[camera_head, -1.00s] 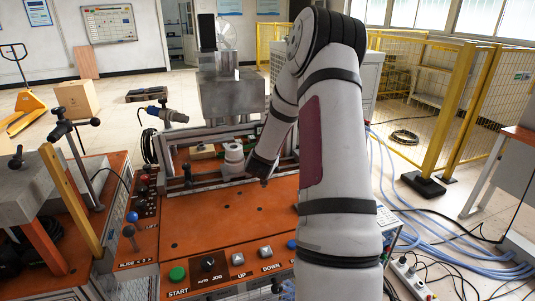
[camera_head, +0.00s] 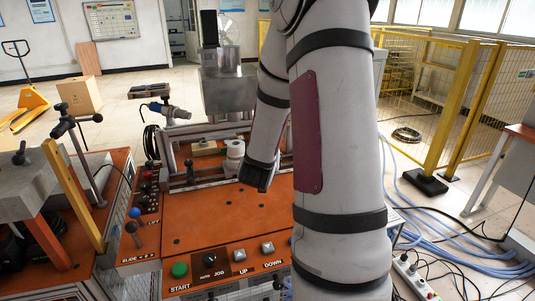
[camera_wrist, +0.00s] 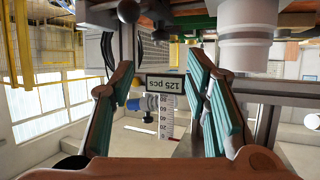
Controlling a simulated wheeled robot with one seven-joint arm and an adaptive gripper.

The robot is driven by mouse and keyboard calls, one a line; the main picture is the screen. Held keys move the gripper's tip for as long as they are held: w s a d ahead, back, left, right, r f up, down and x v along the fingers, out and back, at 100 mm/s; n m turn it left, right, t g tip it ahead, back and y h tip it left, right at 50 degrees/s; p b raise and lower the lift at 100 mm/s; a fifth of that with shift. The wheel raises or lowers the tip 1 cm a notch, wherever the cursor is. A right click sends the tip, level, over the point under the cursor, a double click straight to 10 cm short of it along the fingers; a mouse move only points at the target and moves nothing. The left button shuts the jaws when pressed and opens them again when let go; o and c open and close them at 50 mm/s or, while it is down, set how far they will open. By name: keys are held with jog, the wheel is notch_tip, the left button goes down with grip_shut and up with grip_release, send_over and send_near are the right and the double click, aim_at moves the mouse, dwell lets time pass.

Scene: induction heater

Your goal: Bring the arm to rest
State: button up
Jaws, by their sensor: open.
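My arm crosses the head view from the top right. Its dark end with my gripper (camera_head: 257,176) hangs over the far part of the orange machine top (camera_head: 215,215), just right of a white cylindrical part (camera_head: 234,153). In the wrist view my gripper (camera_wrist: 160,75) has its two teal-padded fingers spread wide, with nothing held between them. The wrist picture looks upside down. A white cylinder (camera_wrist: 247,30) shows to the right of the fingers there, apart from them.
The front panel carries a green START button (camera_head: 179,270) and several other controls. An orange-topped bench with a clamp (camera_head: 75,122) stands at left. Yellow fencing (camera_head: 455,120) and blue hoses (camera_head: 440,215) lie at right. A "125 pcs" label (camera_wrist: 163,84) shows beyond the fingers.

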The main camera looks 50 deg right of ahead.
jog(key=shift+a, duration=0.1)
dwell(0.5)
jog(key=w+a+r+n+t+y, duration=0.1)
jog(key=w+a+r+n+y, duration=0.15)
jog(key=a, duration=0.45)
jog(key=w+a+r+n+t+y, duration=0.1)
jog(key=a+r+n+y, duration=0.2)
jog(key=a, duration=0.4)
jog(key=s+a+r+n+g+y, duration=0.1)
jog(key=s+a+r+n+y, duration=0.2)
jog(key=a, duration=0.9)
jog(key=s+a+r+g+y, duration=0.1)
jog(key=s+a, duration=0.2)
jog(key=s, duration=0.4)
jog(key=s+a+r+n+g, duration=0.1)
jog(key=s+a+r+g, duration=0.1)
jog(key=s, duration=0.6)
jog(key=s+a+r+n+g+y+p, duration=0.1)
jog(key=s+a, duration=0.3)
jog(key=s, duration=0.3)
jog(key=shift+s+a+r+g+y, duration=0.25)
jog(key=shift+a+g+y, duration=0.05)
jog(key=shift+a+y, duration=0.1)
jog(key=shift+n, duration=0.25)
